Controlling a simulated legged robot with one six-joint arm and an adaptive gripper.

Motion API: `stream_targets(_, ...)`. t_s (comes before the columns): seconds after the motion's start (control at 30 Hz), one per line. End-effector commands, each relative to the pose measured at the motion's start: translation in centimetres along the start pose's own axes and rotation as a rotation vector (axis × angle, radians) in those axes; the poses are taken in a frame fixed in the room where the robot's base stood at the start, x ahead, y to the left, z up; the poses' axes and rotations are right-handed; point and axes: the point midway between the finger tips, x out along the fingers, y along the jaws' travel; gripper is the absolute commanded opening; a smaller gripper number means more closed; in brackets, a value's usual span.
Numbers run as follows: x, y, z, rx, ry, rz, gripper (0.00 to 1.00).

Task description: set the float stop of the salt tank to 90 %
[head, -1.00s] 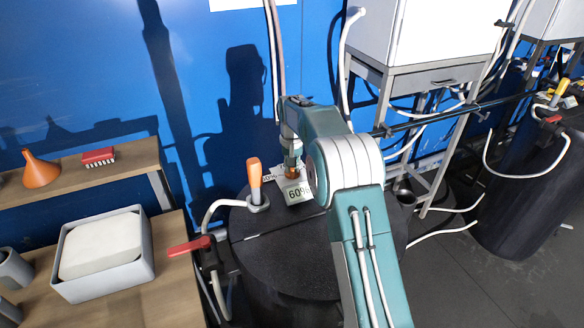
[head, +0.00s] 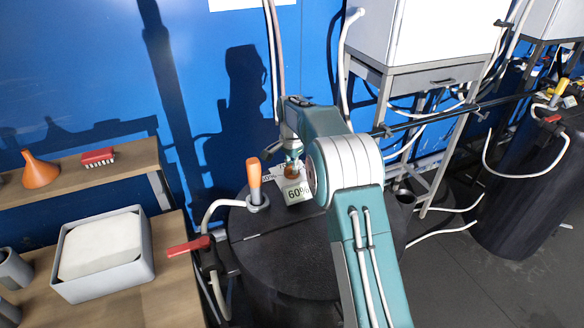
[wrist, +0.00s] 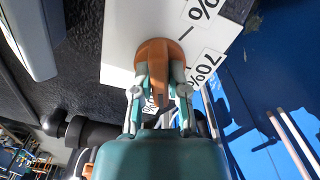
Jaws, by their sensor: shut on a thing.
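The dark round salt tank (head: 290,255) stands in the middle of the head view, below my arm. On its lid is a white scale plate (head: 297,189) with a readable 60% label; other labels are partly hidden. In the wrist view the plate (wrist: 122,50) shows a 70% label at the right and cut-off labels above and below. The orange-brown float stop knob (wrist: 152,50) sits on the plate with its narrow end between my fingers. My gripper (wrist: 160,88) is shut on this knob. Which mark the knob points at is unclear.
An orange-handled lever (head: 254,181) stands on the lid just left of the plate. A red-handled valve (head: 190,247) is at the tank's left side. A bench with a white block in a grey tray (head: 148,262) is at left. A cabinet stand (head: 440,75) is behind.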

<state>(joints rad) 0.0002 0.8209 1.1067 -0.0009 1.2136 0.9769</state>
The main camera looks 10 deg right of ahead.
Motion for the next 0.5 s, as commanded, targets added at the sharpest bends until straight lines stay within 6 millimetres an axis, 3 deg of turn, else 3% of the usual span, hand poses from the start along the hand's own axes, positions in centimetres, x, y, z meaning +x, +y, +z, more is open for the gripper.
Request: stream_targets(0.5, 0.29, -0.12, 0.20, 0.065, -0.005, 0.001, 0.00)
